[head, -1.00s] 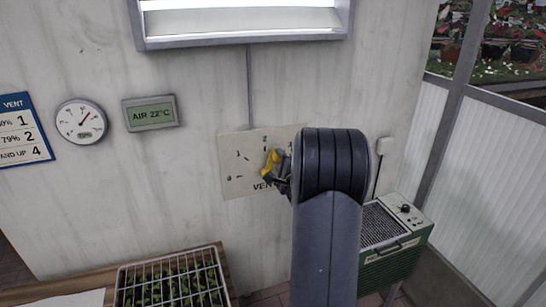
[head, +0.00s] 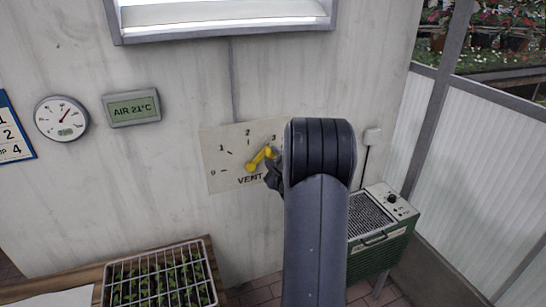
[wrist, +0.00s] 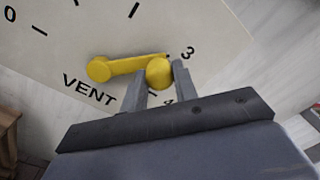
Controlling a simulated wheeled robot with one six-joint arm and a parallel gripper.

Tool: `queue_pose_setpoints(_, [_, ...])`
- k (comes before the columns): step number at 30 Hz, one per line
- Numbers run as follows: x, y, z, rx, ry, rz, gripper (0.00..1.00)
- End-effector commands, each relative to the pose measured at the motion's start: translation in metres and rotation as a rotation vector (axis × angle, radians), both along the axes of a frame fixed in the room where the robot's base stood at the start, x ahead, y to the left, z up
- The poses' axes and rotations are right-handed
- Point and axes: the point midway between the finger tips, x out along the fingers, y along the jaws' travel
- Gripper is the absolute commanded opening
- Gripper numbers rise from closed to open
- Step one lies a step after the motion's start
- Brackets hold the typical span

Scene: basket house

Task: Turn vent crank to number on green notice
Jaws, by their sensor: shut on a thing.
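The yellow vent crank (head: 260,160) is on a pale dial plate (head: 222,178) marked 0 to 4 and VENT on the wall. In the wrist view, the crank arm (wrist: 130,64) runs from its hub to close by the 3. My gripper (wrist: 160,78) is shut on the yellow knob at the crank's outer end, one finger on each side. In the head view my gripper (head: 273,174) is partly hidden by my arm, which also covers the dial's right part. No green notice is in view. A blue notice (head: 12,135) is cut off at the left edge, showing 1, 2 and 4.
A round gauge (head: 61,119) and a display (head: 132,109) reading AIR 21°C hang left of the dial. A caged seedling tray (head: 160,278) sits on a bench below. A green heater (head: 380,235) stands right of my arm, by the glazed wall.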

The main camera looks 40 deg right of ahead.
Motion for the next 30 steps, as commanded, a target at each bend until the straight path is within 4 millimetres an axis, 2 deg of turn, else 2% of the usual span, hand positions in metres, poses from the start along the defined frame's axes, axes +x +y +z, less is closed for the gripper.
queue_pose_setpoints(8, [-0.001,-0.001,-0.001,0.001,0.004,-0.002,0.0])
queue_pose_setpoints(9, [-0.001,-0.001,-0.001,0.001,0.004,-0.002,0.31])
queue_pose_setpoints(16, [0.0,0.0,-0.001,0.0,0.002,-0.001,0.49])
queue_pose_setpoints(25, [-0.003,0.001,-0.001,-0.002,0.002,0.0,0.49])
queue_pose_setpoints(30, [-0.023,0.006,-0.003,-0.002,0.002,-0.002,0.49])
